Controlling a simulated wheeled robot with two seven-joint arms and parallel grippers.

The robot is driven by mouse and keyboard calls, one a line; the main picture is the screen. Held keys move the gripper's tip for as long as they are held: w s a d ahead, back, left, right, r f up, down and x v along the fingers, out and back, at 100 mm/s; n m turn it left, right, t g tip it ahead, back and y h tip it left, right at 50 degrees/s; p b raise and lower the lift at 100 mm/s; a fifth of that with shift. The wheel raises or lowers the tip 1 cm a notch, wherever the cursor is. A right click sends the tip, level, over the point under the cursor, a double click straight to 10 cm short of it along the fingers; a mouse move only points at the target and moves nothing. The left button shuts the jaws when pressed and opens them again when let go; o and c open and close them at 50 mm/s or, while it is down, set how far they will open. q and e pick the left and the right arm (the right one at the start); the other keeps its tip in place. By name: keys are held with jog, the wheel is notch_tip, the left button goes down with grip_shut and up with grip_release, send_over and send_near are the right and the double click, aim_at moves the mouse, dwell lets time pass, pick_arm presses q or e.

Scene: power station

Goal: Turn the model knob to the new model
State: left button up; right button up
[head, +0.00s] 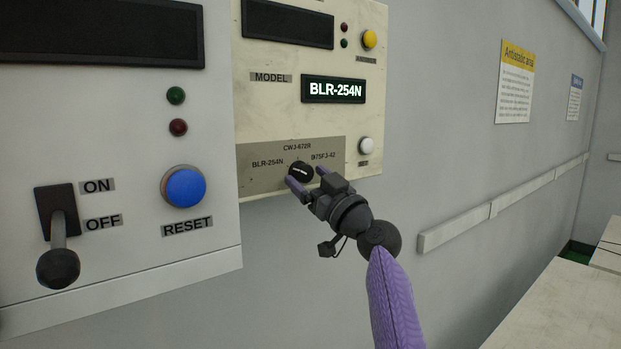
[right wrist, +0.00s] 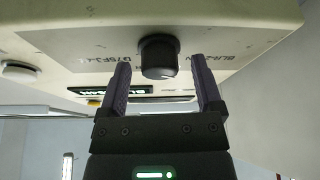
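The black model knob (head: 300,173) sits on the lower grey strip of the cream panel, with labels BLR-254N, CWJ-672R and B75FJ-42 around it. The model display (head: 333,90) reads BLR-254N. My right gripper (head: 308,177) is at the knob, its purple fingers apart. In the right wrist view the knob (right wrist: 159,56) stands between the open fingertips (right wrist: 162,72), with a gap on both sides, so they do not grip it. The knob's pointer direction is hard to tell. My left gripper is not in view.
Left of the cream panel is a white panel with a blue RESET button (head: 184,186) and an ON/OFF lever (head: 59,240) hanging down. A white button (head: 365,146) is close above right of the knob. A wall rail (head: 470,216) and pale tables (head: 560,305) are at right.

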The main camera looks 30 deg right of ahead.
grip_shut()
jog(key=m+h+p, duration=0.1)
jog(key=m, duration=0.1)
jog(key=shift+a+r+m+p, duration=0.1)
jog(key=shift+r+m+p, duration=0.05)
jog(key=shift+m+p, duration=0.2)
jog(key=m+h+p, duration=0.2)
jog(key=m+p, duration=0.2)
jog(key=m+g+h+p, duration=0.1)
jog(key=m+h+p, duration=0.1)
jog(key=m+p, duration=0.1)
jog(key=m+h+p, duration=0.1)
jog(key=m+p, duration=0.3)
jog(key=shift+a+r+m+h+p, duration=0.2)
jog(key=shift+a+m+h+p, duration=0.05)
jog(key=shift+m+h+p, duration=0.15)
jog(key=shift+f+m+g+h+p, duration=0.15)
jog(key=shift+m+g+h+p, duration=0.4)
jog(key=shift+m+p, duration=0.5)
